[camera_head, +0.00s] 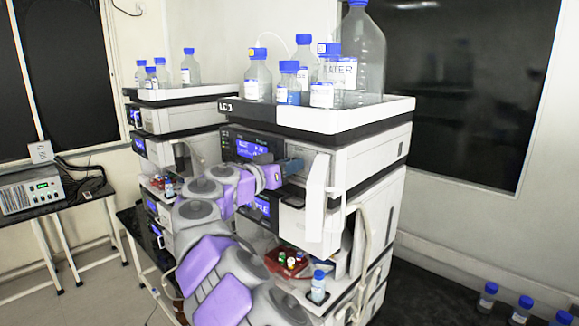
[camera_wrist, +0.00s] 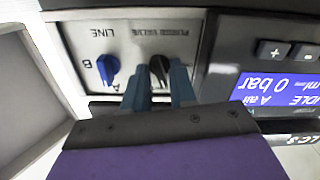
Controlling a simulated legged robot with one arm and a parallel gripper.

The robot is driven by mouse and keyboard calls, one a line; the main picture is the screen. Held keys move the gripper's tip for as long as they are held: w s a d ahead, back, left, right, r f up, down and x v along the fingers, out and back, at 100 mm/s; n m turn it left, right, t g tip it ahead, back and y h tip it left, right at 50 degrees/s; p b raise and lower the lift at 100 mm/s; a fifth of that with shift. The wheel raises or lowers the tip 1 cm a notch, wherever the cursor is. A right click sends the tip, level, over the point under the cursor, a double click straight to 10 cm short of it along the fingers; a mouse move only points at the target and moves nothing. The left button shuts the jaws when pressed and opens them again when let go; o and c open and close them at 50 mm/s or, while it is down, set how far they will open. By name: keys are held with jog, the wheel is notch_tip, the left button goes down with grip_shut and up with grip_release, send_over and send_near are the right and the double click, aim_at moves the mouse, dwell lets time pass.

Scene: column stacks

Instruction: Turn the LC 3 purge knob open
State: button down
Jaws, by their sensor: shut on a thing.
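The LC 3 stack (camera_head: 262,108) stands in the middle of the head view, with its label on the top tray. In the wrist view, upside down, its panel shows a black knob (camera_wrist: 158,68) under the purge valve label. My gripper (camera_wrist: 160,82) has its two blue-grey fingers on either side of this knob and is shut on it. The fingers hide the knob's lower part. In the head view my gripper (camera_head: 291,165) reaches the panel beside an open white door (camera_head: 316,195), and the knob is hidden.
A blue knob (camera_wrist: 108,68) marked LINE, A and B sits close left of the fingers in the wrist view. A pump display (camera_wrist: 278,95) reading 0 bar is to the right. Bottles (camera_head: 257,75) crowd the tray above. A second stack (camera_head: 160,118) stands to the left.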

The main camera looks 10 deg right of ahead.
jog(key=shift+a+r, duration=0.15)
jog(key=shift+w+a+f+n+p, duration=0.1)
jog(key=shift+n+p, duration=2)
jog(key=shift+n, duration=1.35)
jog(key=shift+a+f+n+p, duration=0.1)
jog(key=shift+n+p, duration=1.95)
jog(key=shift+n, duration=1.4)
jog(key=shift+f, duration=0.1)
